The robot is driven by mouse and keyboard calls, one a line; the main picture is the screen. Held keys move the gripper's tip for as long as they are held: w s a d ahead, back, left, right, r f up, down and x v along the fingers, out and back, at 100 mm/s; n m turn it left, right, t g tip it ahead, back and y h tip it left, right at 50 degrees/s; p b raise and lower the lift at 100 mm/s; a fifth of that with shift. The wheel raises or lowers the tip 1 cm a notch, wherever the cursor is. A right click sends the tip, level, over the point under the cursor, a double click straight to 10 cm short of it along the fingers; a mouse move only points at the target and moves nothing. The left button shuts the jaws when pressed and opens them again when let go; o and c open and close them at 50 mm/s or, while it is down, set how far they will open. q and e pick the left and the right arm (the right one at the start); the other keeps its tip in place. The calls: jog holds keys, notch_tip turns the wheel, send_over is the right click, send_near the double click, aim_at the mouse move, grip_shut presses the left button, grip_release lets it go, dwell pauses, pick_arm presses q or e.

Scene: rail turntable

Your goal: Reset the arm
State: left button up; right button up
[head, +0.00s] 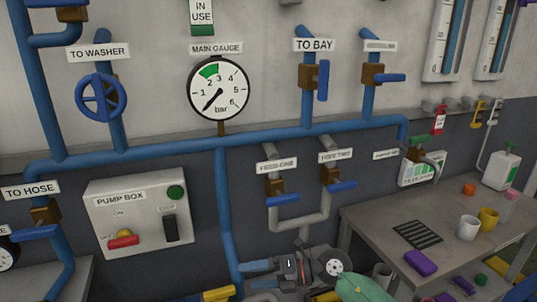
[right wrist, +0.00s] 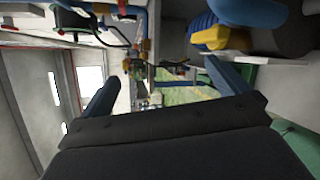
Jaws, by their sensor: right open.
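My right gripper (head: 242,276) is low in the middle of the head view, in front of the lower pipes and left of the workbench. Its two blue fingers point left and stand apart, with nothing seen between them. The dark wrist and a green arm link run down to the right. In the right wrist view the open gripper (right wrist: 161,70) shows its blue fingers on either side of a gap, with only distant background beyond. My left gripper is not in the head view.
Blue pipes with a main gauge (head: 218,89), a blue handwheel (head: 101,98) and lever valves cover the wall. A pump box (head: 138,214) hangs at left. A grey workbench (head: 376,226) at right bears mugs (head: 467,228) and a purple block (head: 420,263).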

jog(key=w+d+r+m+t, duration=0.1)
jog(key=d+r+m+t, duration=0.25)
jog(key=m+t, duration=0.5)
jog(key=w+d+r+m+t, duration=0.1)
jog(key=d+r+m+t, duration=0.25)
jog(key=m+t, duration=0.5)
jog(key=s+d+f+m+g+h, duration=0.1)
jog(key=s+d+f+m+h, duration=0.3)
jog(key=d+f+m+h, duration=1.1)
jog(key=s+d+f+m+g, duration=0.1)
jog(key=s+f+m+g, duration=0.1)
jog(key=s+f+g, duration=0.45)
jog(key=s+d+f+m+g, duration=0.1)
jog(key=s+f+m+g, duration=0.15)
jog(key=s, duration=0.65)
jog(key=s+f+m+g, duration=0.1)
jog(key=s+f+g, duration=0.3)
jog(key=s+f, duration=0.3)
jog(key=s+a+f+g, duration=0.1)
jog(key=a+f, duration=0.1)
jog(key=f, duration=0.9)
jog(key=s+a+f+g, duration=0.1)
jog(key=s+a+f, duration=0.1)
jog(key=f, duration=1)
jog(key=shift+s+a+f, duration=0.15)
jog(key=shift+s+a, duration=0.05)
jog(key=shift+a, duration=0.35)
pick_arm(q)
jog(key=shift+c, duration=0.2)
